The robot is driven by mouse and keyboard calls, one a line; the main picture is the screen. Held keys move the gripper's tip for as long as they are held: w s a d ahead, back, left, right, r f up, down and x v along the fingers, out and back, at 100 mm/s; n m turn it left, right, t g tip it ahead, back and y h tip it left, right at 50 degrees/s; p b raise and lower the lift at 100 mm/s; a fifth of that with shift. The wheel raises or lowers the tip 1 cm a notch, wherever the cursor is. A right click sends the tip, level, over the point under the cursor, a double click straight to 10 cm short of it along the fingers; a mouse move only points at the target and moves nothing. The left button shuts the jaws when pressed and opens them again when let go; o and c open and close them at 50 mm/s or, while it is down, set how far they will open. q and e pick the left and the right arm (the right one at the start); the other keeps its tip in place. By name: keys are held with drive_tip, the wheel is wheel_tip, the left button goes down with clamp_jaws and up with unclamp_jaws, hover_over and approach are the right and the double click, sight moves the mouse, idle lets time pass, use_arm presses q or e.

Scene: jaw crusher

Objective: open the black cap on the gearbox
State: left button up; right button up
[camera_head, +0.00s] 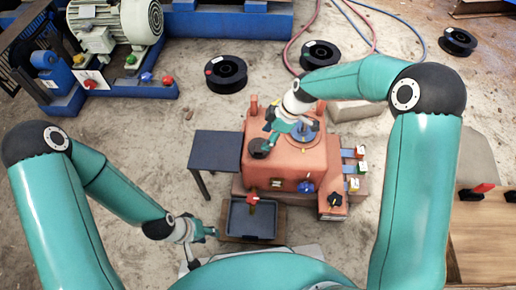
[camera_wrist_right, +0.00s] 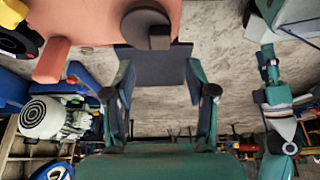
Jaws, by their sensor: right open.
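The gearbox (camera_head: 283,160) is a salmon-orange housing in the middle of the head view. A round black cap (camera_head: 260,148) sits at its left edge. In the right wrist view the black cap (camera_wrist_right: 147,27) shows at the top against the orange housing, beyond the fingers. My right gripper (camera_wrist_right: 160,92) is open, with nothing between its fingers. In the head view it hangs over the gearbox's left part, close to the cap; I cannot tell whether it touches. My left gripper (camera_head: 205,232) is low, left of the tray; its jaw opening is too small to judge.
A dark side table (camera_head: 215,150) stands left of the gearbox. A grey-blue tray (camera_head: 233,222) with a red-topped item lies in front. Coloured valves (camera_head: 354,170) stick out at the gearbox's right. A motor on a blue frame (camera_head: 110,30) stands back left. Black reels (camera_head: 226,72) lie behind.

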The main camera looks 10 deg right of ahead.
sight(258, 148)
drive_tip(key=b+x, duration=0.1)
drive_tip(key=x, duration=0.6)
drive_tip(key=shift+b, duration=0.35)
